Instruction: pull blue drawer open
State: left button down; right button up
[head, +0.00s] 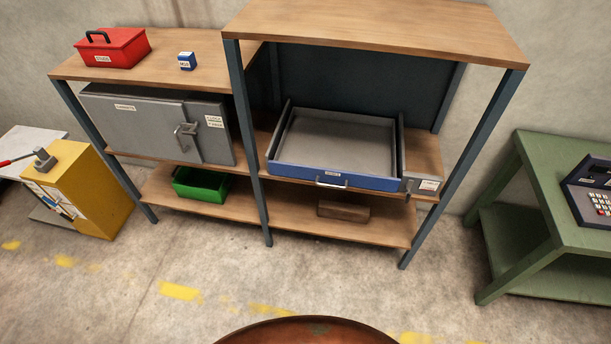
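The blue drawer (330,177) is in the right bay of the shelving unit, on its middle shelf. It has a blue front with a silver handle (332,184) and a small label. The drawer stands out toward me between grey side walls, and its empty grey inside (335,140) shows from above. Neither of my grippers shows in the head view, and nothing touches the handle.
A grey cabinet (150,125) with a lever handle fills the left bay. A red toolbox (113,47) and small blue box (187,61) stand above. A green bin (201,184) and brown block (343,210) lie below. A green bench (575,215) stands right. Floor in front is clear.

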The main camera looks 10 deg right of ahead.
aim_at(357, 150)
jog(key=z, duration=0.15)
jog(key=i, duration=0.85)
jog(key=z, duration=0.4)
